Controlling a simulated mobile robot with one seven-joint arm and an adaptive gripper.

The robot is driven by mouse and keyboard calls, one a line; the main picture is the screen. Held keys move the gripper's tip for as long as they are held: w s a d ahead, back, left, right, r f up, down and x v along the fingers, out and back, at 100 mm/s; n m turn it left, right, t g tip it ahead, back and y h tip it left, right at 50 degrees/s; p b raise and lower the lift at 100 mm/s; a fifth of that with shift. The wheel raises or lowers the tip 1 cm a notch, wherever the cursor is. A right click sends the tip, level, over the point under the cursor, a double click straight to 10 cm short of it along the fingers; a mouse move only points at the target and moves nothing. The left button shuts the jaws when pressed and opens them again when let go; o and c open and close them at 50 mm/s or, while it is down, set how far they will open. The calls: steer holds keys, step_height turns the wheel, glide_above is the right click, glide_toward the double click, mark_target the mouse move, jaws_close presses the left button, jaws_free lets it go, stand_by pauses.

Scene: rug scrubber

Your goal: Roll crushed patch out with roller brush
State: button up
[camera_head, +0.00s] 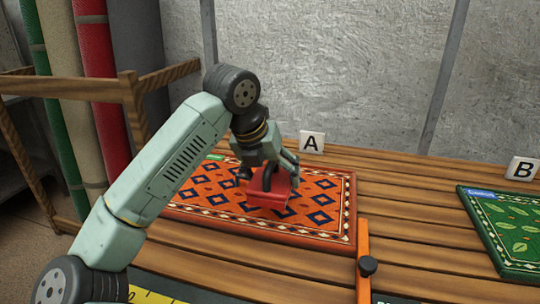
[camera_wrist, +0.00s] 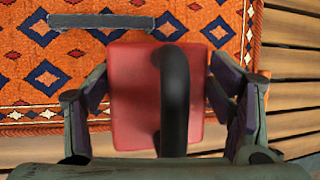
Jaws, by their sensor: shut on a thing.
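My gripper (camera_head: 268,172) is over the orange patterned rug (camera_head: 325,215), shut on a red block-shaped tool (camera_head: 266,199) with a black curved handle. In the wrist view the red tool (camera_wrist: 132,95) sits between the fingers of my gripper (camera_wrist: 160,88), its black handle (camera_wrist: 174,95) running across it. I cannot tell whether it is the roller brush, or whether it touches the rug. A grey strip (camera_wrist: 100,20) shows over the rug's pattern in the wrist view, beyond the red tool. I cannot tell whether it is the crushed patch.
The rug lies on a slatted wooden table (camera_head: 420,200). Card A (camera_head: 312,142) stands behind it, and card B (camera_head: 524,168) stands behind a green leaf-patterned rug (camera_head: 515,230) at right. An orange bar with a black knob (camera_head: 368,266) is at front. Rolled rugs (camera_head: 98,80) stand at left.

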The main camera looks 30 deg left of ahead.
steer(key=shift+r+p, duration=1)
steer(key=shift+r, duration=1)
steer(key=shift+f, duration=0.1)
